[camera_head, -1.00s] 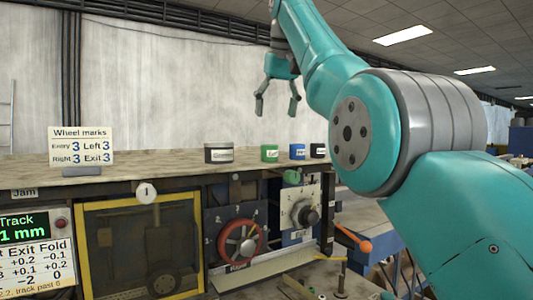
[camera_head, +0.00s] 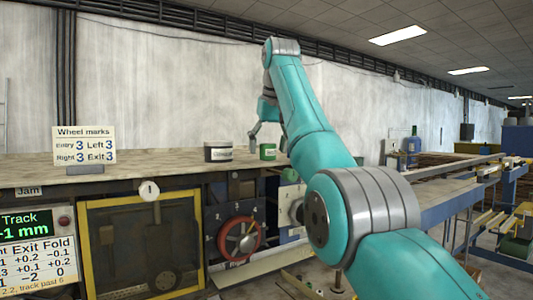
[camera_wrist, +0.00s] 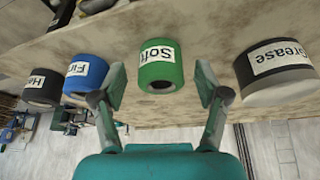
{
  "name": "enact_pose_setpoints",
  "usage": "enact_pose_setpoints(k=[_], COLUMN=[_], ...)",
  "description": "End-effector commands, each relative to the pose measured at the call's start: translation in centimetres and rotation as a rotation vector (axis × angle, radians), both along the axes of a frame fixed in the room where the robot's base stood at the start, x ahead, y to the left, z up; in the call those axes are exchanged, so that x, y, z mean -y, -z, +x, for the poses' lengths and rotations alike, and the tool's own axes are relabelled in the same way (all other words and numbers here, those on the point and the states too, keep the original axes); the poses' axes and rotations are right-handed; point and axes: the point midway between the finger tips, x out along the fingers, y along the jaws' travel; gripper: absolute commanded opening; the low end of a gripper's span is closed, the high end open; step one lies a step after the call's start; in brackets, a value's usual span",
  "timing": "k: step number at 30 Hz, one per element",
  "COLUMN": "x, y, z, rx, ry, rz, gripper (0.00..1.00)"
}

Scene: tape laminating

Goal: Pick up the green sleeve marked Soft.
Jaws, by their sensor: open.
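The green sleeve (camera_wrist: 160,72) with a white label reading Soft sits on the wooden shelf, in the middle of the wrist view, upside down there. In the head view the green sleeve (camera_head: 267,152) stands right of the dark grease tin. My gripper (camera_wrist: 162,82) is open, with one finger on each side of the green sleeve in the wrist view. Gaps show between the fingers and the sleeve. In the head view my gripper (camera_head: 265,137) is at the sleeve, and my arm hides part of the shelf to the right.
The tin marked Grease (camera_wrist: 277,72) stands on one side of the green sleeve. A blue sleeve (camera_wrist: 85,75) and a black sleeve (camera_wrist: 43,88) stand on the other side. A sign reading Wheel marks (camera_head: 84,145) stands on the shelf (camera_head: 130,165) at left.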

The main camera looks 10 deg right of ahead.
Motion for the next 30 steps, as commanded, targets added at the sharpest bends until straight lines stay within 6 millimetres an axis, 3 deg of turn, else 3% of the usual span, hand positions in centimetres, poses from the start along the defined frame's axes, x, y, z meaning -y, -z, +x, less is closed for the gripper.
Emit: enact_pose_setpoints(k=[9, 17, 30], x=[0.01, 0.01, -0.04], y=[0.41, 0.4, -0.29], z=[0.17, 0.17, -0.1], rx=[0.0, 0.0, 0.002], ry=[0.0, 0.0, 0.0], rz=[0.0, 0.0, 0.0], gripper=[0.74, 0.09, 0.08])
